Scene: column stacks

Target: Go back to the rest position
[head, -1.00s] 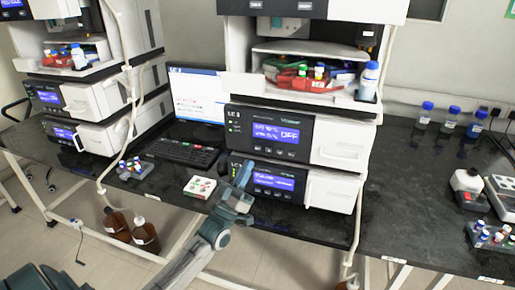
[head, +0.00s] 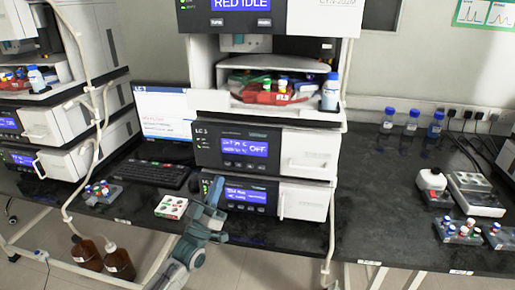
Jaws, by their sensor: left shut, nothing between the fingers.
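My left gripper (head: 213,190) is in the lower middle of the head view, in front of the lower module of the middle instrument stack (head: 262,150). Its fingers are shut with nothing between them. The left arm comes up from the bottom edge. A small white box with green and red marks (head: 171,207) lies on the bench just left of the gripper, apart from it. My right gripper is not in view.
A keyboard (head: 147,174) and monitor (head: 166,111) stand left of the stack. A vial rack (head: 101,193) is at the bench's left front, another (head: 460,231) at the right. Blue-capped bottles (head: 412,122) stand at the back right. Brown bottles (head: 118,262) are below.

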